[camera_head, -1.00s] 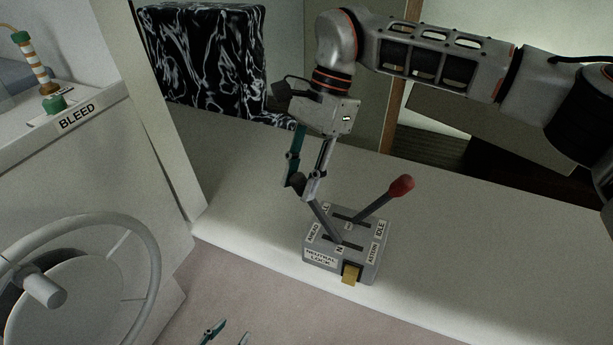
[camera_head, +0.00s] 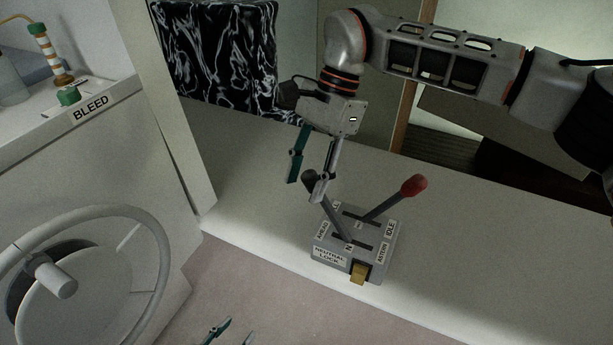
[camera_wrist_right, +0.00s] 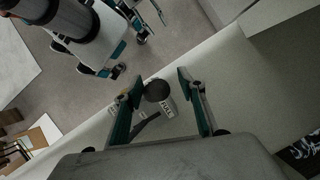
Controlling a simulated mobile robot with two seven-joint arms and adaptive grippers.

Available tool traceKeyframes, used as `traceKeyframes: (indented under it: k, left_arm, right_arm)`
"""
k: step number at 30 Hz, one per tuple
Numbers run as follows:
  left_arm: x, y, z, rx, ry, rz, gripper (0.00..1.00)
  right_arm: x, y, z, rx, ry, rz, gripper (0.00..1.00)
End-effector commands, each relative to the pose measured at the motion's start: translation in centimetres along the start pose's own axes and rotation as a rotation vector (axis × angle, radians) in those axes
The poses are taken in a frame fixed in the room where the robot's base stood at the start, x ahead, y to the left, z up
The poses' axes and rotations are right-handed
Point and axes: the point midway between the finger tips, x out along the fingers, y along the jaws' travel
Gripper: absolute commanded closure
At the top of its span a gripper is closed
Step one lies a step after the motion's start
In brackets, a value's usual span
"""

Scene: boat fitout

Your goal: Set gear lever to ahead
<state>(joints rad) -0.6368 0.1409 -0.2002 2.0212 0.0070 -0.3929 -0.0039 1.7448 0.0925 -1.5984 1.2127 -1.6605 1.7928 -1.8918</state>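The grey control box (camera_head: 322,262) stands on the white ledge. Its gear lever, with a dark round knob (camera_head: 310,178), rises from the front slot near the N mark and leans up and left. AHEAD (camera_head: 321,230) is marked left of the slot, ASTERN (camera_head: 382,252) right. A yellow neutral lock tab (camera_head: 358,274) is on the box's front. My right gripper (camera_head: 308,182) is open with the knob between its fingers. In the right wrist view, the knob (camera_wrist_right: 157,91) shows between the spread fingertips. My left gripper (camera_head: 232,335) is open at the bottom edge, partly cut off.
A second lever with a red knob (camera_head: 413,186) stands on the same box by IDLE, right of my right gripper. A white handwheel (camera_head: 155,245) and a BLEED panel (camera_head: 90,108) are at left. A black-and-white patterned block (camera_head: 215,60) stands behind. The ledge at right is clear.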

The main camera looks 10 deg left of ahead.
Motion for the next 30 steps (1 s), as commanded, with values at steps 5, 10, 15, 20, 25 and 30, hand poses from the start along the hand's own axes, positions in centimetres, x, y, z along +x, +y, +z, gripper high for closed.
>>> traceKeyframes:
  k: [5,10,15,20,25,30]
  left_arm:
    - [0.1,-0.2,-0.2,0.001,0.004,-0.003,0.6]
    - [0.3,-0.4,-0.6,0.002,0.01,-0.005,0.6]
    - [0.3,-0.5,-0.7,0.004,0.012,-0.007,0.6]
    - [0.2,-0.4,-0.6,0.003,0.01,-0.006,0.6]
    - [0.2,-0.3,-0.6,0.002,0.009,-0.005,0.6]
    - [0.2,-0.3,-0.5,0.002,0.009,-0.004,0.6]
  right_arm:
    - [-0.3,-0.1,-0.2,0.001,0.005,-0.008,0.63]
    - [-0.4,-0.1,-0.2,0.001,0.006,-0.008,0.63]
    - [-0.5,-0.1,-0.2,0.002,0.007,-0.009,0.63]
    - [-1.9,-0.2,-0.3,0.004,0.009,-0.011,0.63]
    - [-5.2,-0.2,-0.2,0.003,0.009,-0.011,0.63]
    - [-8.5,-0.1,-0.1,0.004,0.008,-0.007,0.63]
